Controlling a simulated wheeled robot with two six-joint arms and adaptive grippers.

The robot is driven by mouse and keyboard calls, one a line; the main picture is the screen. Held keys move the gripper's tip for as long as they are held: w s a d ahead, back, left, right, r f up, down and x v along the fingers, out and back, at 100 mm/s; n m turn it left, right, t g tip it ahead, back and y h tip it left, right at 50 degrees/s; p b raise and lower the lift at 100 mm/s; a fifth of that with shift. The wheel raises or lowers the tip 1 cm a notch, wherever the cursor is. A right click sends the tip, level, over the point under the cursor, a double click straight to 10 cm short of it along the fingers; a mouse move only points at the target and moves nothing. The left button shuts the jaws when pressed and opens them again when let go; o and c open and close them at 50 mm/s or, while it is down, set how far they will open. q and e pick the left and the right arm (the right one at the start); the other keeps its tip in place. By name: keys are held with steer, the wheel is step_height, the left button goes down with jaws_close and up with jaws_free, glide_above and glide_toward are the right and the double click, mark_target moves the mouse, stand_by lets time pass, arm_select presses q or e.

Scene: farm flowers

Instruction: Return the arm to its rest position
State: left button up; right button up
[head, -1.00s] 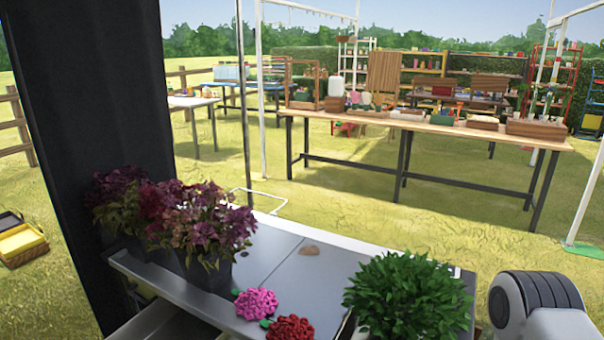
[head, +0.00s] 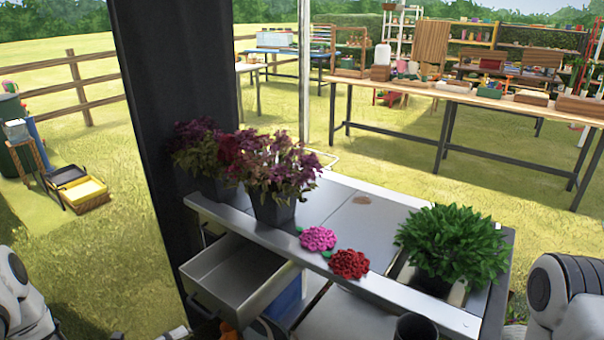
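A link of my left arm shows at the lower left edge of the head view, and a rounded link of my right arm shows at the lower right edge. Neither gripper can be made out; both seem to be below the picture. Between the arms stands a grey metal workbench (head: 335,218). On it are dark pots of purple flowers (head: 272,170), a pink flower head (head: 318,239), a red flower head (head: 349,264) and a leafy green plant (head: 453,243) at the right.
A grey drawer (head: 236,272) stands open at the bench's front left. A dark round pot (head: 415,328) shows at the bottom edge. A black post (head: 178,120) rises behind the bench's left end. A long wooden table (head: 460,98) stands farther back, with grass between.

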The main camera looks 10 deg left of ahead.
arm_select(q)
steer(key=s+d+f+n+g+y, duration=0.1)
steer(key=s+d+f+n+g, duration=0.15)
steer(key=d, duration=0.75)
steer(key=s+d+f+n+g, duration=0.2)
steer(key=d+n+g, duration=0.15)
steer(key=d, duration=0.65)
steer(key=s+a+f+n+g+y, duration=0.1)
steer(key=s+a+n+g+y, duration=0.1)
steer(key=s+n, duration=0.7)
steer(key=s+a+f+n+g+y, duration=0.1)
steer(key=s+n+g+y, duration=0.3)
steer(key=s+n, duration=0.5)
steer(key=shift+s+a+f+n+g+y, duration=0.4)
steer(key=shift+a+g, duration=0.25)
steer(key=shift+g, duration=0.15)
